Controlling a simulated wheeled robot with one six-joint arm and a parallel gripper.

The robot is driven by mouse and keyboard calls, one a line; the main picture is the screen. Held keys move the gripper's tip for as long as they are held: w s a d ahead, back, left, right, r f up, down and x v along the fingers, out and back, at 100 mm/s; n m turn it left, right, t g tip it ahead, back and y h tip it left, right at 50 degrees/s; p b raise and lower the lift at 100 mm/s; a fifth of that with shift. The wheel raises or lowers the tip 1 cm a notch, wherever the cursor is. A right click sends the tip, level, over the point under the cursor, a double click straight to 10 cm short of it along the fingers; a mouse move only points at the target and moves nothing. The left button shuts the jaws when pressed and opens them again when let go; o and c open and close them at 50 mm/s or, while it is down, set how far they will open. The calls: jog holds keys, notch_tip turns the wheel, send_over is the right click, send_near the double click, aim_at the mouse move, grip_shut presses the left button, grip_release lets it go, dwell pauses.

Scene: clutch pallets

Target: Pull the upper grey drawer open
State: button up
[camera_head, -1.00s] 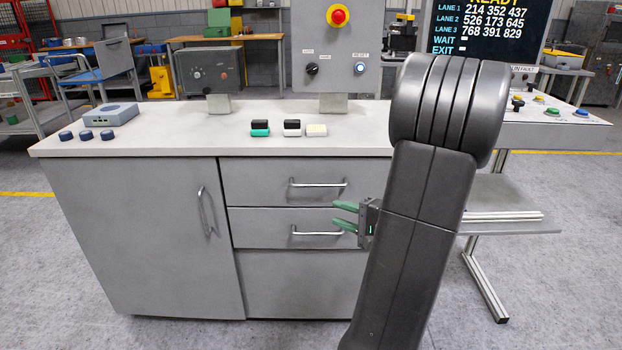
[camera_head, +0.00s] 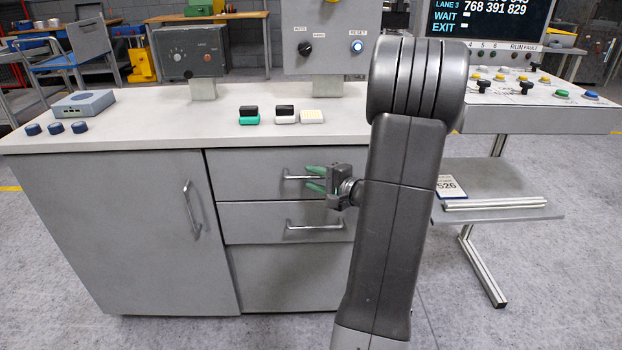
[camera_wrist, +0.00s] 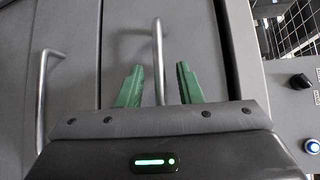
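The upper grey drawer (camera_head: 240,172) is shut, flush with the cabinet front, with a silver bar handle (camera_head: 293,177). My gripper (camera_head: 314,178) is in front of the right part of that handle, its green fingers one above the other. In the wrist view the picture is turned sideways, and the upper drawer's handle (camera_wrist: 158,60) runs in between the two spread green fingers. The gripper (camera_wrist: 159,85) is open, with a gap on both sides of the bar. My arm hides the right end of the drawer and handle in the head view.
The lower drawer's handle (camera_head: 314,225) is just below; it also shows in the wrist view (camera_wrist: 42,95). A cabinet door (camera_head: 120,235) is on the left. Small blocks (camera_head: 285,114) lie on the worktop (camera_head: 180,125). A side bench (camera_head: 505,185) stands right.

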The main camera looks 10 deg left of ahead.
jog(key=shift+x, duration=0.8)
grip_shut()
